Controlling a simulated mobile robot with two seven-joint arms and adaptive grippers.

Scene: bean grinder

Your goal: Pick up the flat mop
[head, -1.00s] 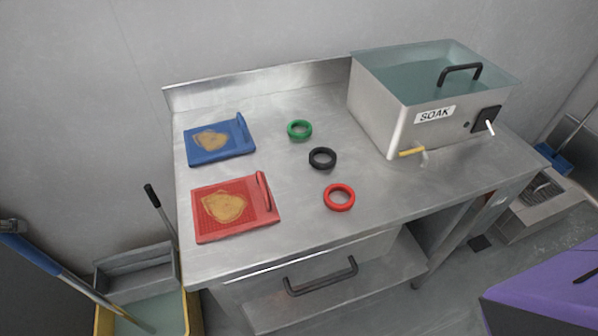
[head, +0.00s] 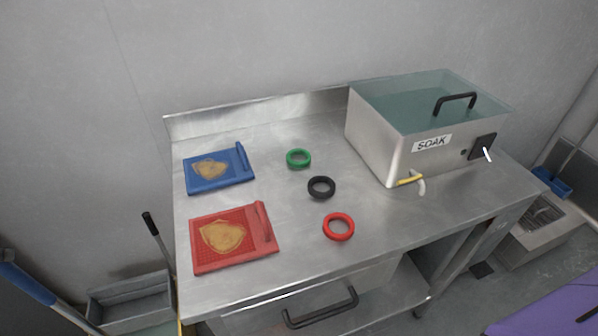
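A long pole with a blue grip (head: 24,283) slants in at the lower left edge. Its lower end is cut off by the frame, so I cannot tell whether it is the flat mop. A blue head (head: 551,182) rests low at the right, beyond the table, with a thin pole rising from it. It is too small and partly hidden to tell whether it is a flat mop or a brush. Neither of my grippers is in view.
A steel table (head: 290,255) fills the middle, bearing a blue tray (head: 235,178), a red tray (head: 215,262), several rings and a SOAK tank (head: 375,145). A grey wringer bucket (head: 135,308) stands at lower left. A purple surface (head: 560,312) occupies the lower right corner.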

